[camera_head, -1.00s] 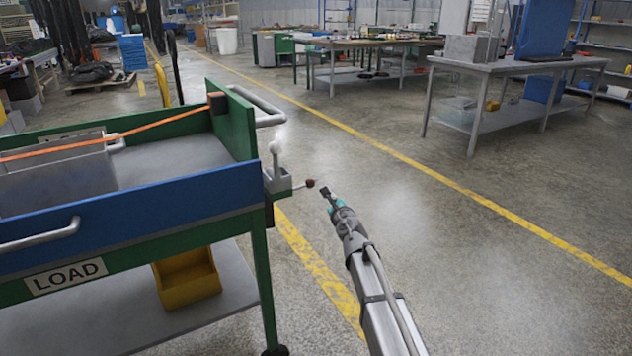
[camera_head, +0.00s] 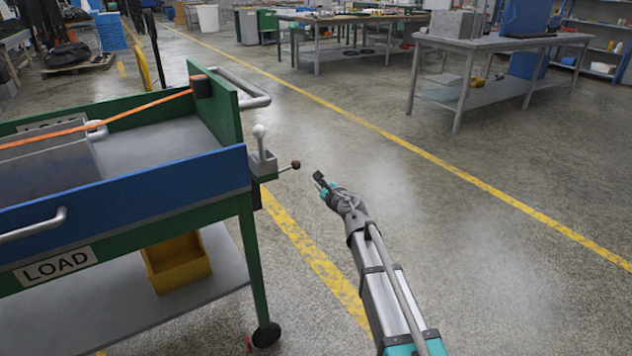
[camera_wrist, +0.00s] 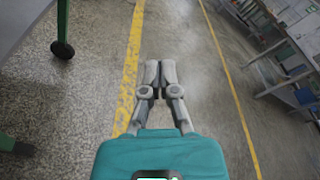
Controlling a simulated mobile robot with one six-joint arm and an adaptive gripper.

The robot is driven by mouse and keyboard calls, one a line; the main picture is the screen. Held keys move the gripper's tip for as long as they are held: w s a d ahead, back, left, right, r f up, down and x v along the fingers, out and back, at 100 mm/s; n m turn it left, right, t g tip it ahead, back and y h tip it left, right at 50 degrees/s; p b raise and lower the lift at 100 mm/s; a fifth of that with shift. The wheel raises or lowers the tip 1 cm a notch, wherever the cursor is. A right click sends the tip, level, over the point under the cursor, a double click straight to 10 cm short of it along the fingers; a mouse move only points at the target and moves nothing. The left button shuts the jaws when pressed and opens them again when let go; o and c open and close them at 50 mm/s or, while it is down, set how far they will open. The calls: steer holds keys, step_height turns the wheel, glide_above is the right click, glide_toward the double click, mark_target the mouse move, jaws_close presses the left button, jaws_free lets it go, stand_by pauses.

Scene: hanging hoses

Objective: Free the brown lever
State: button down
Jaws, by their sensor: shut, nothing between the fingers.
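The brown lever (camera_head: 296,165) is a thin rod with a dark brown round knob, sticking out to the right from a grey bracket (camera_head: 263,165) on the cart's end. A second lever with a white knob (camera_head: 259,131) stands upright on the same bracket. My gripper (camera_head: 319,180) is just right of and slightly below the brown knob in the head view, apart from it. In the wrist view my gripper (camera_wrist: 160,66) has its fingers together with nothing between them, over bare floor. Neither lever can be made out in the wrist view.
The green and blue cart (camera_head: 130,185) fills the left, with a grey box and an orange strap (camera_head: 100,128) stretched across it. A yellow bin (camera_head: 177,262) sits on its lower shelf. Workbenches (camera_head: 490,42) stand at the back. The floor right of the cart is clear.

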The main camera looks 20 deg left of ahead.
steer(key=b+x, duration=0.1)
steer(key=x, duration=0.9)
steer(key=shift+s+r+p, duration=1.4)
steer(key=shift+r+p, duration=0.15)
steer(key=shift+r, duration=0.1)
steer(key=shift+a, duration=0.1)
